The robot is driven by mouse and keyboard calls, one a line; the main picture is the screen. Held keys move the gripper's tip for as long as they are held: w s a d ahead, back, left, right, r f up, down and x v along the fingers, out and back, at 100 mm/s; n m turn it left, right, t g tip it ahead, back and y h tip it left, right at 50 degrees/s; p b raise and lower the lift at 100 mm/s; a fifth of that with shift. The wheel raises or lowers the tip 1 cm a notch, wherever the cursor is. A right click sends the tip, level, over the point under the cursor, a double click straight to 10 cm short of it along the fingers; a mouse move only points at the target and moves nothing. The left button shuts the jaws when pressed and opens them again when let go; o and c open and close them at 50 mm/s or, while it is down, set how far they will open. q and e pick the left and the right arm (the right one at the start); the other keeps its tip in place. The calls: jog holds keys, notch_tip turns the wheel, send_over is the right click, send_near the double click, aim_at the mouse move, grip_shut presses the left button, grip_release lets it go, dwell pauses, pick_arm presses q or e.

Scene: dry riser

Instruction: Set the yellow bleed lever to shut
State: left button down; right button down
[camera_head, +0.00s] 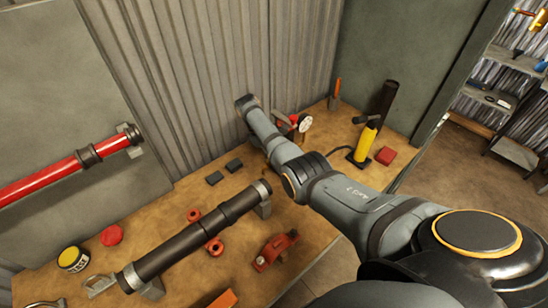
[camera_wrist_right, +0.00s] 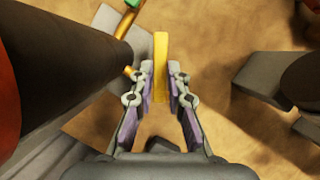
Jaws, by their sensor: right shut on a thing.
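The yellow bleed lever (camera_wrist_right: 160,48) shows in the right wrist view as a flat upright yellow bar. My right gripper (camera_wrist_right: 160,72) is closed around it, one finger on each side, with the lever standing out beyond the fingertips. In the head view my right arm reaches across the bench toward the corrugated wall and hides the lever and the gripper's fingers. My left gripper is in neither view.
A dark pipe (camera_wrist_right: 70,60) runs close left of the gripper, and a grey block (camera_wrist_right: 262,78) stands to the right. On the bench, a black pipe (camera_head: 195,240), a red clamp (camera_head: 273,252) and a yellow pump (camera_head: 364,143) flank my arm.

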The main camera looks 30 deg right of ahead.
jog(key=m, duration=0.1)
jog(key=m+y, duration=0.1)
jog(key=shift+s+a+m+b, duration=0.15)
jog(key=shift+a+m+b, duration=0.1)
jog(key=shift+m+b, duration=0.15)
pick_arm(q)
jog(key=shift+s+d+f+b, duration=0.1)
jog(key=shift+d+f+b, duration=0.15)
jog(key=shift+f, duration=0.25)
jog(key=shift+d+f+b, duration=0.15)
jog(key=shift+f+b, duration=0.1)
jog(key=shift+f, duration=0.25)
pick_arm(e)
jog(key=shift+s+a+m+g+y, duration=0.1)
jog(key=shift+a+m+g+y, duration=0.15)
jog(key=shift+m, duration=0.7)
jog(key=shift+s+a+m+g+y, duration=0.1)
jog(key=shift+m+g+y, duration=0.2)
jog(key=shift+m, duration=0.65)
jog(key=c, duration=1.3)
grip_release()
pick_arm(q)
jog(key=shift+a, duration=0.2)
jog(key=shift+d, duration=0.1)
